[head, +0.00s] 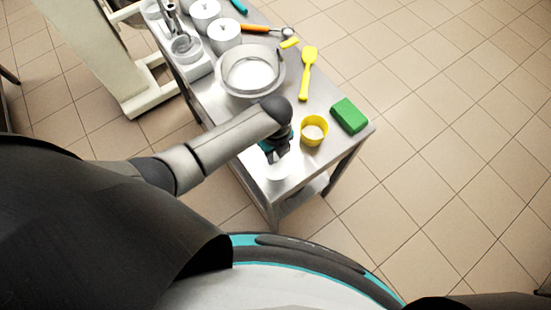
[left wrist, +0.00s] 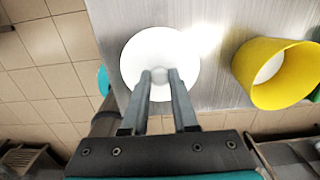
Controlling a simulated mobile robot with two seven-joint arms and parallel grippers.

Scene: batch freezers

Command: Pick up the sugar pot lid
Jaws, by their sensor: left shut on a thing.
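A round white lid (left wrist: 160,50) with a small knob (left wrist: 160,75) shows in the left wrist view. My left gripper (left wrist: 160,76) is shut on the knob, one finger on each side. In the head view the lid (head: 279,173) is a white patch under my left gripper (head: 278,157), near the front corner of the steel table. The gripper hides part of it there. I cannot tell whether the lid rests on something or is held just above it. My right gripper is not in view.
A yellow cup (head: 314,130) stands close to the right of my gripper, with a green block (head: 349,115) beyond. A steel bowl (head: 249,72), yellow spatula (head: 307,72) and white lidded pots (head: 224,36) are farther back on the table (head: 320,95). The table's front edge is near.

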